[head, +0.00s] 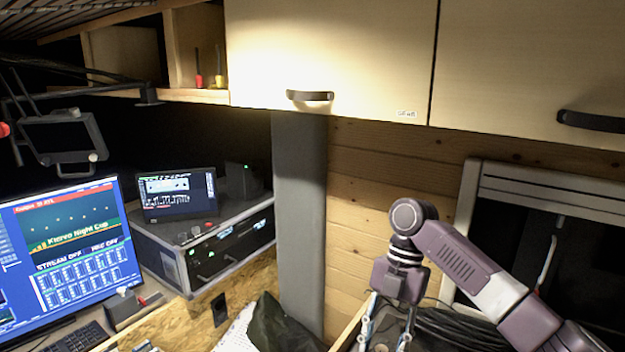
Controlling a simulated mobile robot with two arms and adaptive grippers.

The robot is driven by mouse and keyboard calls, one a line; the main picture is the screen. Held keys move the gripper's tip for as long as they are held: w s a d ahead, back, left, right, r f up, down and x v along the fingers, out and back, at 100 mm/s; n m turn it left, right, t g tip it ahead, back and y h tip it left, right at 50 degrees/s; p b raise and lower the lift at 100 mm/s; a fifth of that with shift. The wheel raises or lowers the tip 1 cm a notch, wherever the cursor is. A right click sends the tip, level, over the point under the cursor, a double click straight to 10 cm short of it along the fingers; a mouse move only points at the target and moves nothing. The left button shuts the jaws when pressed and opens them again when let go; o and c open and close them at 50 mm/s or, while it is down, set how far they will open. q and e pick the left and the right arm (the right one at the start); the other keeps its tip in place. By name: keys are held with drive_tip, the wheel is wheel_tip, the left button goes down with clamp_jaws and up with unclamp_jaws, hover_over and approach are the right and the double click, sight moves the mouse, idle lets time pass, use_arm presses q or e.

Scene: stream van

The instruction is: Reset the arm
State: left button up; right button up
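My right arm (455,255) comes in from the right edge in the head view. It rises to a bent joint, and its wrist points down. My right gripper (386,338) hangs at the bottom edge, in front of the wooden wall and dark cables. Its two fingers show apart in their upper part, but their tips are cut off by the frame. I cannot see whether anything is between them. My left arm and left gripper are not in view.
Cream overhead cabinets (330,50) with dark handles span the top. A dark cloth (280,328) and coiled cables (455,328) lie low. A framed window (550,240) is right.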

drive_tip(key=s+a+f+m+t+y, duration=0.1)
drive_tip(key=s+a+f+m, duration=0.25)
drive_tip(key=f, duration=0.35)
drive_tip(key=s+a+f+m+t, duration=0.1)
drive_tip(key=s+a+f+m, duration=0.1)
drive_tip(key=s+f+m, duration=0.4)
drive_tip(key=s+a+f+m+t+y, duration=0.1)
drive_tip(key=s+a+f+m, duration=0.2)
drive_tip(key=f, duration=0.5)
drive_tip(key=s+d+m+t+h, duration=0.4)
drive_tip(key=s+d+m, duration=1)
drive_tip(key=d+m, duration=0.15)
wheel_tip(320, 180, down, 32)
drive_tip(key=s+r+n+g+b, duration=0.1)
drive_tip(key=b, duration=0.5)
use_arm(q)
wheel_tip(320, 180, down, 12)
drive_tip(key=b, duration=0.5)
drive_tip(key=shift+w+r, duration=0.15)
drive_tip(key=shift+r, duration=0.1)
use_arm(e)
drive_tip(key=s+d+f, duration=0.2)
drive_tip(key=s+f, duration=0.7)
drive_tip(key=f, duration=0.2)
drive_tip(key=s+d+f+g, duration=0.1)
drive_tip(key=s+f, duration=0.8)
drive_tip(key=f, duration=0.3)
drive_tip(key=shift+d, duration=0.35)
drive_tip(key=shift+c, duration=0.2)
